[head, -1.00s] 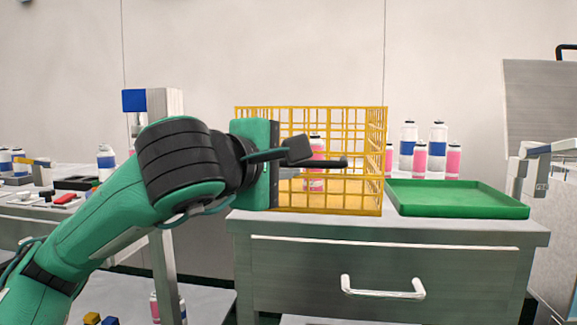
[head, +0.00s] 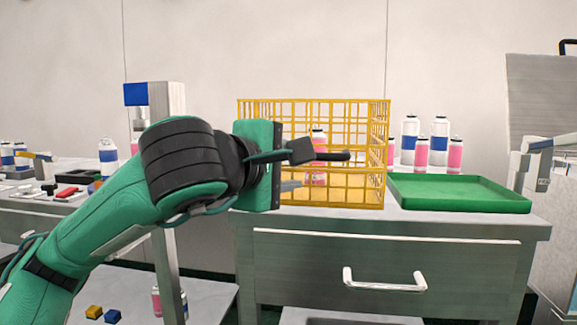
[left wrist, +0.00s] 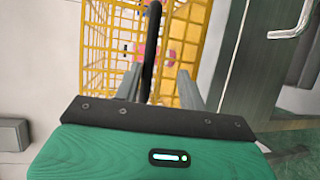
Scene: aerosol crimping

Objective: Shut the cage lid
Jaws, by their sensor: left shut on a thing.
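The yellow wire cage (head: 347,120) stands on the grey cabinet top, and a white and pink can (head: 318,137) shows inside it. My left gripper (head: 300,165) is in front of the cage's left side and covers part of it. A dark bar (head: 333,156) sticks out to the right at the gripper. In the left wrist view the dark bar (left wrist: 151,50) runs between the two grey fingers (left wrist: 158,92), with the yellow cage (left wrist: 97,50) behind. The gripper is shut on the bar. I cannot make out the lid's position. My right gripper is not in view.
A green tray (head: 460,205) lies right of the cage, with several white, blue and pink cans (head: 438,140) behind it. The cabinet (head: 390,255) has a drawer handle (head: 384,284). A cluttered side table (head: 30,202) is at the left.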

